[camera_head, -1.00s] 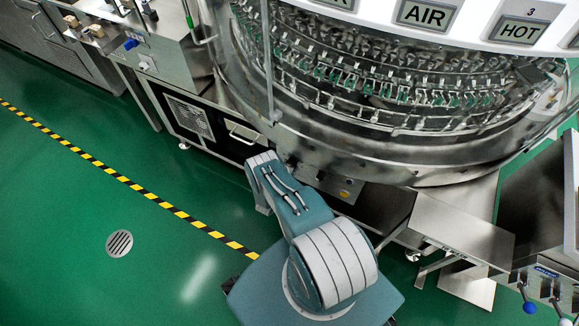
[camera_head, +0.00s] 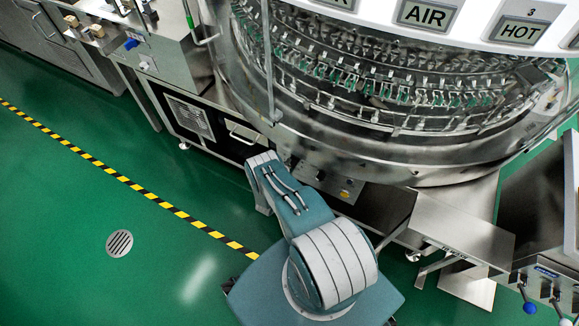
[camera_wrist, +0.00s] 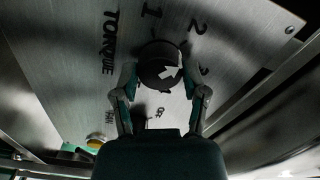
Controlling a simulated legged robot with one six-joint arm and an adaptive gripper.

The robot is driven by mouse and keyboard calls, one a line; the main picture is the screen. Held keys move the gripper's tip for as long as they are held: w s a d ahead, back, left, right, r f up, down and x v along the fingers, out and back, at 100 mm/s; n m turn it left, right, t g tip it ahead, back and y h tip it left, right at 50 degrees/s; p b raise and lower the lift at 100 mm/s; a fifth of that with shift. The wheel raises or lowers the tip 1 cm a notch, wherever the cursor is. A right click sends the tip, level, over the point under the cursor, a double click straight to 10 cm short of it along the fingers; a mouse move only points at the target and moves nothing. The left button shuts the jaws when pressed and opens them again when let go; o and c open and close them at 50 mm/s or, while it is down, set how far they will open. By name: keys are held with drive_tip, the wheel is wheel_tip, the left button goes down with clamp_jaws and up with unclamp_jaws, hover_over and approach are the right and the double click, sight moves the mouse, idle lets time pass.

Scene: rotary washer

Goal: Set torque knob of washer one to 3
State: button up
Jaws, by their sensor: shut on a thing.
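In the wrist view, the torque knob (camera_wrist: 150,57) is a dark round knob with a white arrow mark on its face. It sits on a brushed metal panel (camera_wrist: 75,45) printed with TORQUE, 1, 2 and what looks like a 3 to its right. The exact heading of the arrow is hard to tell. My gripper (camera_wrist: 159,80) has one finger on each side of the knob and is shut on it. In the head view, my arm hides the gripper and the knob. The control panel (camera_head: 345,188) shows partly beside the arm, under the round washer (camera_head: 400,150).
A metal step (camera_head: 460,232) stands to the right of the arm. A side cabinet with a blue-knobbed lever (camera_head: 529,307) is at the lower right. The green floor at left is open, with a yellow-black stripe (camera_head: 130,182) and a drain (camera_head: 119,243).

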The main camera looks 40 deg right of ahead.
drive_tip(key=m, duration=0.5)
drive_tip(key=shift+d+m, duration=0.15)
drive_tip(key=shift+m, duration=2.35)
drive_tip(key=o, duration=1.2)
drive_tip(key=shift+c, duration=0.2)
drive_tip(key=v, duration=1.2)
drive_tip(key=shift+w, duration=0.15)
